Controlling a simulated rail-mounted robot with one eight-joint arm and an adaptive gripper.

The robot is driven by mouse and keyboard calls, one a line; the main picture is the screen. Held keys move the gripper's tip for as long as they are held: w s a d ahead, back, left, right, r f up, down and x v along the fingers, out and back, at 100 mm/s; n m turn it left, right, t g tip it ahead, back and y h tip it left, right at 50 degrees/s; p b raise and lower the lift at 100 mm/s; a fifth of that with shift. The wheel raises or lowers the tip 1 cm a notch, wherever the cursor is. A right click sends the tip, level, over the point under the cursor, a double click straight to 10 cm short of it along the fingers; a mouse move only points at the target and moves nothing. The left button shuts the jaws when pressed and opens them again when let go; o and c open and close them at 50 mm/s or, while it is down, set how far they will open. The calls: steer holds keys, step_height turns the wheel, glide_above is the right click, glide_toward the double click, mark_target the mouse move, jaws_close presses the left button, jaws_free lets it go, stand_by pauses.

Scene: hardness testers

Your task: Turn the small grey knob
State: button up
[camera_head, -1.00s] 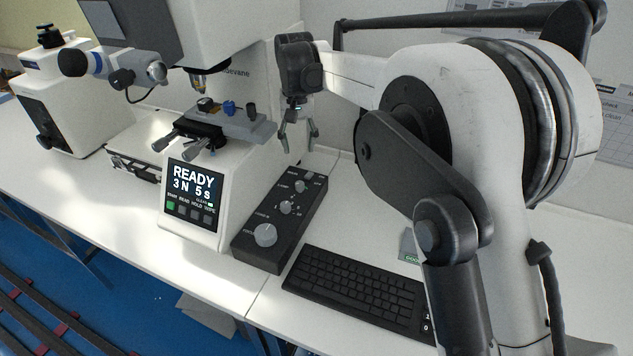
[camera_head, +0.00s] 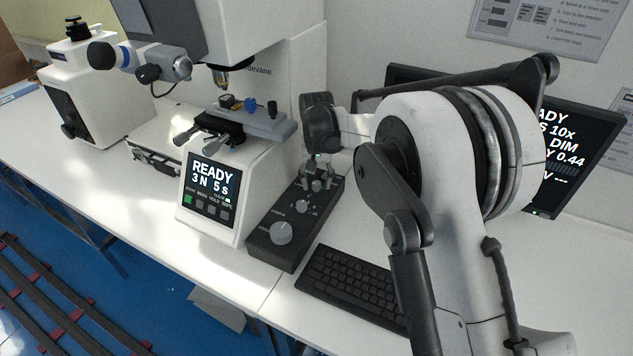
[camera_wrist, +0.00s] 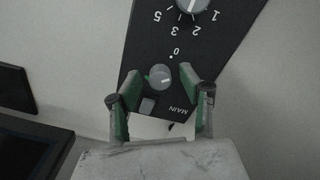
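The black control box (camera_head: 262,246) stands right of the tester with a column of grey knobs. The small grey knob (camera_wrist: 160,77) shows in the wrist view beside the MAIN label, with a pale mark on its face. My gripper (camera_wrist: 160,79) is open, its green-padded fingers on either side of this knob with a visible gap each side. In the head view my gripper (camera_head: 317,184) is down over the far end of the box and largely hides that knob. Whether the fingertips are level with the knob is hard to tell.
A middle knob (camera_head: 302,206) and a large knob (camera_head: 282,232) sit nearer on the box. The tester (camera_head: 205,222), its screen reading READY, is close on the left. A keyboard (camera_head: 350,287) lies to the right and a monitor (camera_head: 570,150) stands behind my arm.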

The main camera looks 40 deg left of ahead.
jaws_close()
stand_by(0.3)
steer(key=shift+f+n, duration=0.1)
steer(key=shift+n, duration=0.2)
steer(key=shift+n+b, duration=0.8)
steer(key=shift+b, duration=0.05)
steer(key=shift+n+b, duration=0.9)
steer(key=shift+n, duration=1)
jaws_free()
